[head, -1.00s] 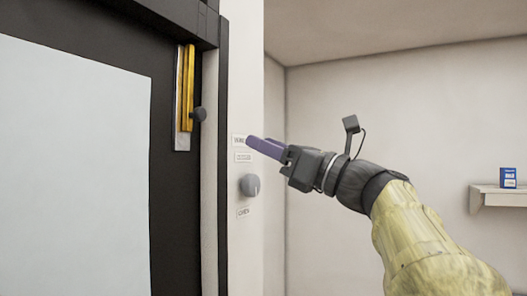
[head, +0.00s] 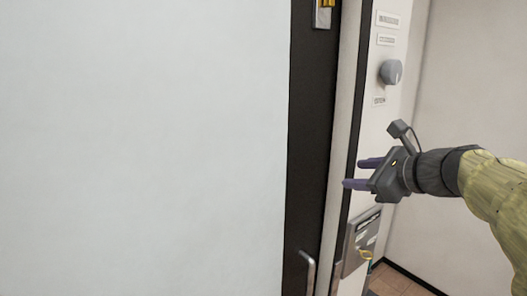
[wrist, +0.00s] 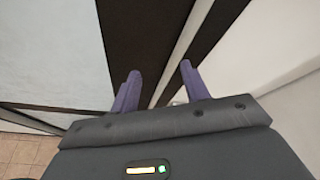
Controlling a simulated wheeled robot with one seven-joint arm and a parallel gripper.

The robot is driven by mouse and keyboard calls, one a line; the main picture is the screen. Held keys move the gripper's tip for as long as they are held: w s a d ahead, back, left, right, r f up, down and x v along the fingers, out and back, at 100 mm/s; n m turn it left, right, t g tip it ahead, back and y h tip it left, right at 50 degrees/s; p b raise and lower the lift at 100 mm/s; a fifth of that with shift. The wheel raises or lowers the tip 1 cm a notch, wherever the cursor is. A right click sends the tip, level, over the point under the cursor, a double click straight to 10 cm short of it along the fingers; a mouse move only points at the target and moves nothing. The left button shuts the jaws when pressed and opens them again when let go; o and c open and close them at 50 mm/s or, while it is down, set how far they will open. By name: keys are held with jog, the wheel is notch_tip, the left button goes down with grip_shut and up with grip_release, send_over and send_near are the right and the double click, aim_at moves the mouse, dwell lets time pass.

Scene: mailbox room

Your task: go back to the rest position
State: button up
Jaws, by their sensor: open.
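My gripper (head: 357,173) is in the right half of the head view, with its purple fingers pointing left. It is in front of the white wall panel and the dark door frame. In the wrist view its two purple fingers (wrist: 158,85) stand apart with nothing between them. The gripper is open and empty. My arm reaches in from the right edge of the head view. Behind the fingers, the wrist view shows dark frame strips and pale surfaces.
A large pale panel (head: 145,150) fills the left. A dark frame (head: 312,140) has a metal handle (head: 308,272) low down. A round grey knob (head: 391,72) and labels are above my gripper. A grey slotted plate (head: 361,240) is below it. Tiled floor (head: 400,283) shows at bottom right.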

jog(key=s+a+f+n+g+h, duration=0.1)
jog(key=s+f+n+g+h, duration=0.1)
jog(key=s+f+n, duration=0.3)
jog(key=s+a+f+n+g+h, duration=0.2)
jog(key=s+f+n+g, duration=0.2)
jog(key=f+n, duration=0.7)
jog(key=s+a+f+n+g+h, duration=0.2)
jog(key=s+f+n, duration=0.5)
jog(key=f, duration=1)
jog(key=shift+s+f+n+g+h, duration=0.15)
jog(key=shift+f+n+g+h, duration=0.25)
jog(key=shift+n+g, duration=0.25)
jog(key=shift+a, duration=0.1)
